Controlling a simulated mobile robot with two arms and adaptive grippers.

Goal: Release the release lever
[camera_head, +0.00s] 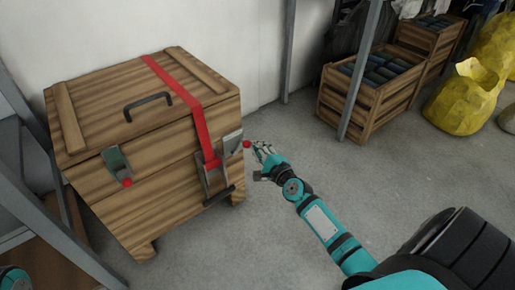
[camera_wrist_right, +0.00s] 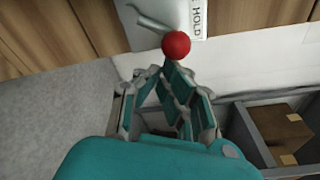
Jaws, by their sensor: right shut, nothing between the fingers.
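A wooden crate (camera_head: 150,165) with a red strap (camera_head: 190,100) stands at left in the head view. A metal latch lever with a red knob (camera_head: 247,144) sticks out at its right front corner. In the wrist view the red knob (camera_wrist_right: 176,44) sits on a bent metal lever (camera_wrist_right: 151,22) beside a plate (camera_wrist_right: 198,14) on which "HOLD" can be read. My right gripper (camera_head: 262,150) is shut and empty, just right of the knob. In the wrist view its fingertips (camera_wrist_right: 163,71) are just below the knob; whether they touch is unclear. My left gripper is out of view.
A second latch with a red knob (camera_head: 127,183) is on the crate's front left. A strap buckle (camera_head: 214,184) hangs between the latches. Metal posts (camera_head: 361,70), wooden boxes (camera_head: 375,95) and yellow sacks (camera_head: 462,97) stand at the back right.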

